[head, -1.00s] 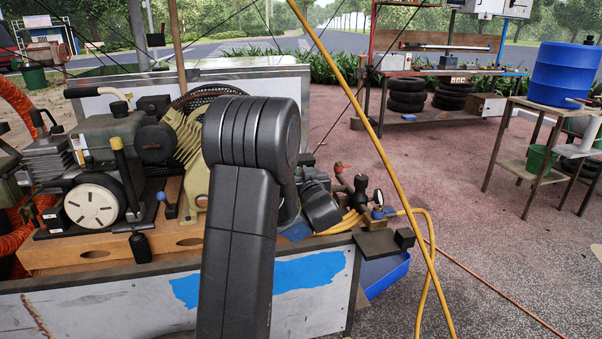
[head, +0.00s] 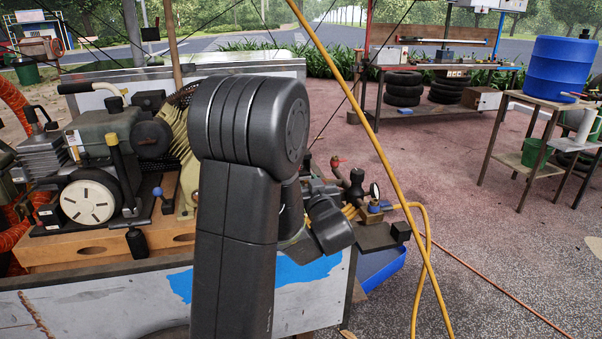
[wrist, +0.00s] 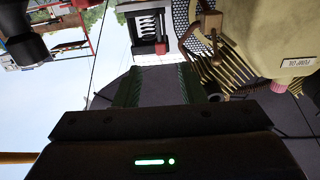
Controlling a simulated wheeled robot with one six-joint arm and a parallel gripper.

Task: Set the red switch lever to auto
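In the wrist view, a small red piece (wrist: 161,48), which looks like the switch lever, sits at the lower edge of a pale box (wrist: 148,26) with a dark slotted opening. Its setting cannot be read. My gripper (wrist: 160,88) is open and empty, its two greenish fingers apart below the box in the picture. The red piece lies ahead of the gap, and I see no contact. In the head view my own arm hides the gripper and the switch box.
The compressor cart (head: 100,305) carries an engine (head: 105,140), a ribbed pump and fittings with a red-handled valve (head: 337,161). In the wrist view, the pump body (wrist: 280,35) and a perforated guard are close on the right. A yellow hose (head: 380,150) crosses in front.

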